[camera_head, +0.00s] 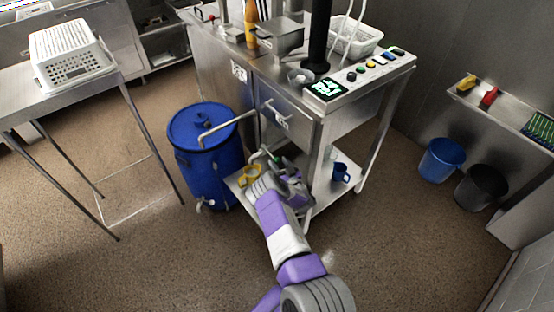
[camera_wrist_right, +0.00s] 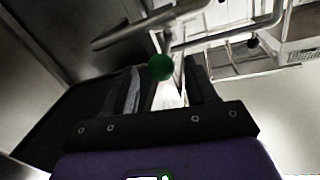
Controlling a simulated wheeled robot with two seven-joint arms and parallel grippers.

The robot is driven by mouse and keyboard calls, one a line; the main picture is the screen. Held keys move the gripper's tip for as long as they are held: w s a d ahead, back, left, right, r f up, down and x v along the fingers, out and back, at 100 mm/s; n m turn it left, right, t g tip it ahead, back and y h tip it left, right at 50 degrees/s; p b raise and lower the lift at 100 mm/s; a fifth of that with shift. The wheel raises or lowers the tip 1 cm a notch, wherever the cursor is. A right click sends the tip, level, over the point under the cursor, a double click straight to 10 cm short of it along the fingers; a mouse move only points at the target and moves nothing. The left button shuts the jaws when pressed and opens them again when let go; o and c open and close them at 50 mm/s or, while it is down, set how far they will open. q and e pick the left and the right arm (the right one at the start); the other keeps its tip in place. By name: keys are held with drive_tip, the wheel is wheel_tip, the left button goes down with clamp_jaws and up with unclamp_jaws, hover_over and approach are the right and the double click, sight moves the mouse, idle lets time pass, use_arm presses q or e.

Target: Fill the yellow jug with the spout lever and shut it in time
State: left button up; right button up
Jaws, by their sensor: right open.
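The yellow jug (camera_head: 249,177) stands on the low shelf of the steel cart, partly hidden by my right gripper. My right gripper (camera_head: 274,170) is just right of the jug, under the cart's drawer. In the right wrist view my right gripper (camera_wrist_right: 166,88) is open. A green ball knob (camera_wrist_right: 160,67), apparently the spout lever's end, shows between and just beyond its fingers; I cannot tell whether they touch it. Metal pipes (camera_wrist_right: 145,25) cross above the knob. The jug's inside and any liquid cannot be made out. My left gripper is not in view.
A blue drum (camera_head: 213,160) with a low tap stands close left of the cart (camera_head: 330,118). A bent metal handle or pipe (camera_head: 228,123) sticks out over it. A blue mug (camera_head: 341,172) is on the low shelf, right of my arm. Floor is free in front.

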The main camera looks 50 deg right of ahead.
drive_tip(key=p+v, duration=0.1)
drive_tip(key=v, duration=0.4)
idle(0.5)
